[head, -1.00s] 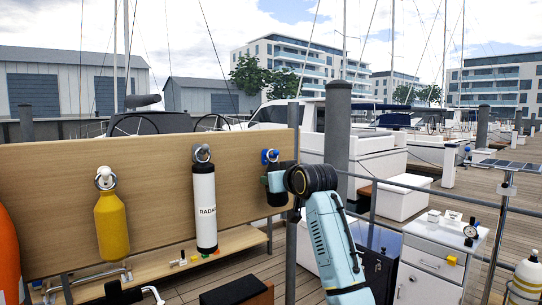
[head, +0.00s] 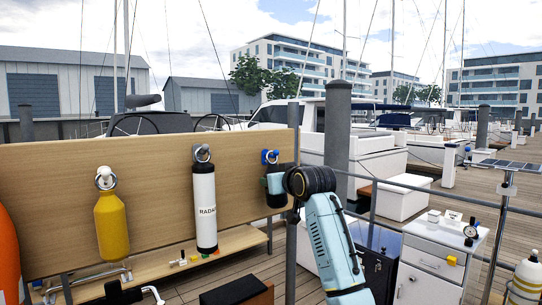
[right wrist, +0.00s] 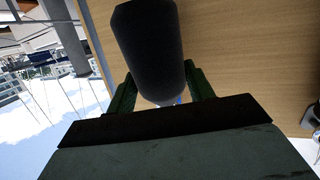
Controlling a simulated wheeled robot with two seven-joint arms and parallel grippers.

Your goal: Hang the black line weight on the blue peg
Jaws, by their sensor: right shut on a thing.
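The black line weight (head: 277,199) is a dark upright cylinder at the right end of the wooden board in the head view. The blue peg (head: 266,155) is on the board just above it. My right gripper (head: 275,183) is shut on the weight. In the right wrist view the weight (right wrist: 152,45) sits between the gripper's two dark green fingers (right wrist: 158,78), with a bit of blue and pale metal showing at its near end. I cannot tell whether the weight's top ring is around the peg. My left gripper is not in view.
A white cylinder (head: 205,205) and a yellow bottle (head: 110,224) hang on pegs further left on the board (head: 150,175). A wooden ledge (head: 235,240) runs below. A metal railing and a white drawer cabinet (head: 430,264) stand to the right.

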